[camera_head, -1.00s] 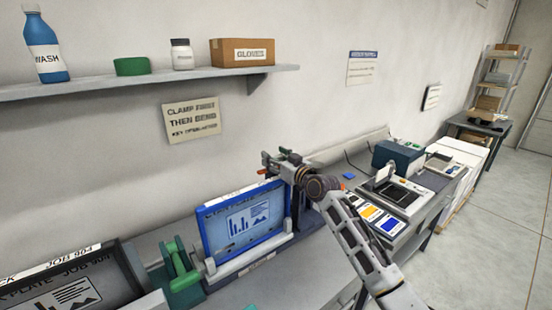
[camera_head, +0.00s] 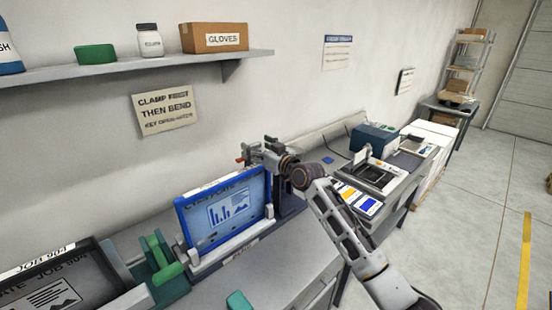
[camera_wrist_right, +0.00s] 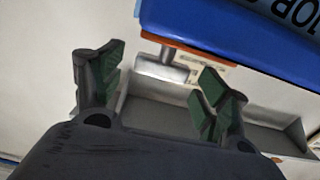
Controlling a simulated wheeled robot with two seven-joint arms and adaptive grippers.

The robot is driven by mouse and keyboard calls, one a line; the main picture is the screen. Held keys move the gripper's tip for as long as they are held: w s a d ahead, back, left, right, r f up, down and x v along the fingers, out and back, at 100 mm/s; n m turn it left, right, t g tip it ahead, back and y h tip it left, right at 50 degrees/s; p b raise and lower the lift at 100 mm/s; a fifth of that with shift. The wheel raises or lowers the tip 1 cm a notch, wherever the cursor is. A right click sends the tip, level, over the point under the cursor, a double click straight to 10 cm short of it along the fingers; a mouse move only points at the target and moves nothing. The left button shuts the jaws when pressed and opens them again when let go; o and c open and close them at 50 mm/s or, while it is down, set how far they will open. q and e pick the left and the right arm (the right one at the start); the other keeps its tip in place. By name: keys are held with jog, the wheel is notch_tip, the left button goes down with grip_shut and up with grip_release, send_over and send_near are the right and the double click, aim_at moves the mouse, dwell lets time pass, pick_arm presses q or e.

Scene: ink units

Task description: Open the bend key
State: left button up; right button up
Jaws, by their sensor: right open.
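My right gripper (camera_head: 254,154) is at the top right corner of the blue-framed plate (camera_head: 226,206), beside the dark upright there. In the right wrist view its two green-padded fingers (camera_wrist_right: 153,92) are apart with nothing between them. Beyond them is a silver cylindrical piece (camera_wrist_right: 160,70) by a pale labelled plate (camera_wrist_right: 205,68), under an orange-red strip (camera_wrist_right: 182,44). This may be the bend key, but I cannot tell for sure. The blue frame's edge (camera_wrist_right: 225,40) runs above it. A small red piece (camera_head: 240,159) shows by the fingertips. My left gripper is out of view.
A green lever clamp (camera_head: 160,260) stands left of the blue plate, beside a dark tray marked JOB 904 (camera_head: 105,262). A wall sign (camera_head: 165,110) reads CLAMP FIRST THEN BEND. A shelf (camera_head: 120,72) runs above. Machines (camera_head: 385,170) stand right of my arm.

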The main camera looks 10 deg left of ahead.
jog(key=v, duration=0.9)
jog(key=shift+s+d, duration=0.25)
jog(key=shift+f, duration=0.1)
dwell(0.4)
